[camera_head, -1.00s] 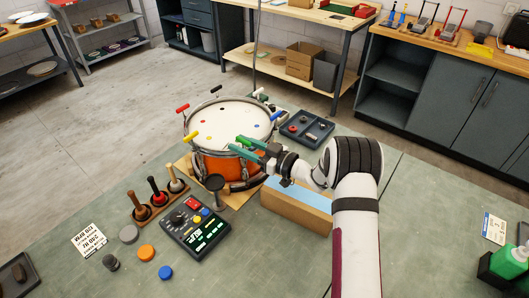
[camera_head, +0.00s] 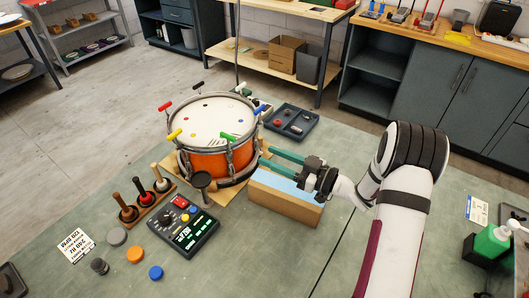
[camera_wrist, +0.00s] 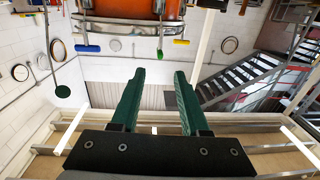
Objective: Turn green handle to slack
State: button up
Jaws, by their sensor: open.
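The green handle (camera_head: 228,137) stands at the near right rim of the drum (camera_head: 208,161), which has an orange shell, a white head and a metal hoop. My gripper (camera_head: 265,156) is open and empty, with two long teal fingers. It is to the right of the drum, lower than the hoop and apart from the green handle. In the wrist view the open fingers (camera_wrist: 160,76) point toward the drum's orange shell (camera_wrist: 130,8) at the top, with nothing between them.
Red (camera_head: 166,107), black (camera_head: 197,87) and yellow (camera_head: 174,134) handles stand around the rim. A wooden block with a blue top (camera_head: 285,191) lies below my gripper. A dark tray (camera_head: 291,122) is behind; a control box (camera_head: 184,226) and mallet rack (camera_head: 147,207) are in front.

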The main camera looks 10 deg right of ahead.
aim_at(235, 139)
jog(key=shift+m+t+h, duration=0.3)
jog(key=shift+t, duration=0.1)
jog(key=x, duration=0.9)
jog(key=r+x, duration=0.1)
jog(key=x, duration=0.4)
jog(key=shift+s+a, duration=0.25)
jog(key=shift+a, duration=0.1)
grip_shut()
